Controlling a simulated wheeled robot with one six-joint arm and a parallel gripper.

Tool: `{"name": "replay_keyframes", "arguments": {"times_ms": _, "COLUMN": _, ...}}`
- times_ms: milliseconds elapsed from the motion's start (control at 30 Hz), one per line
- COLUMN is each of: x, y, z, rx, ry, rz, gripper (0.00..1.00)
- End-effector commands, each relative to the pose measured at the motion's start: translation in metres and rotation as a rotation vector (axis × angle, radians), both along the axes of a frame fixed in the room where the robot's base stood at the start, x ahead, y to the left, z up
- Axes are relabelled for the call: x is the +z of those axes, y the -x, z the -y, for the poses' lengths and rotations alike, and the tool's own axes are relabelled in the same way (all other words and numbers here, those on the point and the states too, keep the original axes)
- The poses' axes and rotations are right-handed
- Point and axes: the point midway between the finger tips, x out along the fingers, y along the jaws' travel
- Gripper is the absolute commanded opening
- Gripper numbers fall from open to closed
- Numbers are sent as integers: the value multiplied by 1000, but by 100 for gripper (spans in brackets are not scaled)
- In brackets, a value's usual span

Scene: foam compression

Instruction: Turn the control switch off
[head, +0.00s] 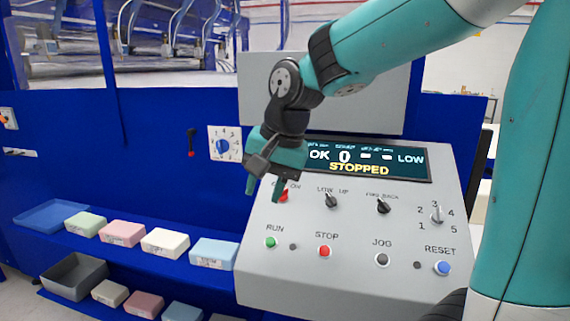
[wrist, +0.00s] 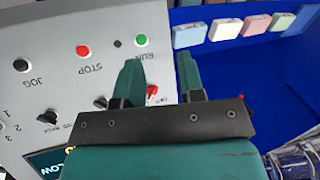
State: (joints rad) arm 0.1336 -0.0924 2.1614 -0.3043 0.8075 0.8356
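The control switch (head: 283,196) is a small red knob at the upper left of the grey panel, under a partly covered label ending in "ON". My gripper (head: 264,188) is in front of it, fingers pointing down, and one finger partly overlaps it. In the wrist view the red switch (wrist: 152,90) shows between the two fingers, nearer the left one. My gripper (wrist: 158,60) is open there with nothing between its fingertips. I cannot tell whether a finger touches the switch, nor read its exact position. The display (head: 366,157) reads "OK 0 LOW STOPPED".
The panel (head: 300,283) also bears two black selector switches (head: 331,200) (head: 383,206), a numbered dial (head: 436,214), and green RUN (head: 270,242), red STOP (head: 324,251), black JOG (head: 382,260) and blue RESET (head: 442,268) buttons. Foam blocks (head: 165,242) line blue shelves at left.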

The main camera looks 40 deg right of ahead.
Motion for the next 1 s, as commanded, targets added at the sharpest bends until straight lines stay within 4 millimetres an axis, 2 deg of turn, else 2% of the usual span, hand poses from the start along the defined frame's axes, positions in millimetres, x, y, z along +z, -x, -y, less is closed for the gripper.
{"name": "replay_keyframes", "arguments": {"times_ms": 33, "x": 34, "y": -18, "z": 32, "rx": -198, "ry": -14, "rz": -6, "gripper": 36}}
{"name": "replay_keyframes", "arguments": {"times_ms": 100, "x": 55, "y": -35, "z": 67, "rx": -432, "ry": -39, "rz": -9, "gripper": 36}}
{"name": "replay_keyframes", "arguments": {"times_ms": 200, "x": 73, "y": -47, "z": 103, "rx": -665, "ry": -68, "rz": -6, "gripper": 36}}
{"name": "replay_keyframes", "arguments": {"times_ms": 333, "x": 76, "y": -54, "z": 122, "rx": -794, "ry": -88, "rz": -6, "gripper": 36}}
{"name": "replay_keyframes", "arguments": {"times_ms": 567, "x": 41, "y": -66, "z": 120, "rx": -800, "ry": -89, "rz": -12, "gripper": 36}}
{"name": "replay_keyframes", "arguments": {"times_ms": 1000, "x": -51, "y": -99, "z": 117, "rx": -795, "ry": -88, "rz": -10, "gripper": 36}}
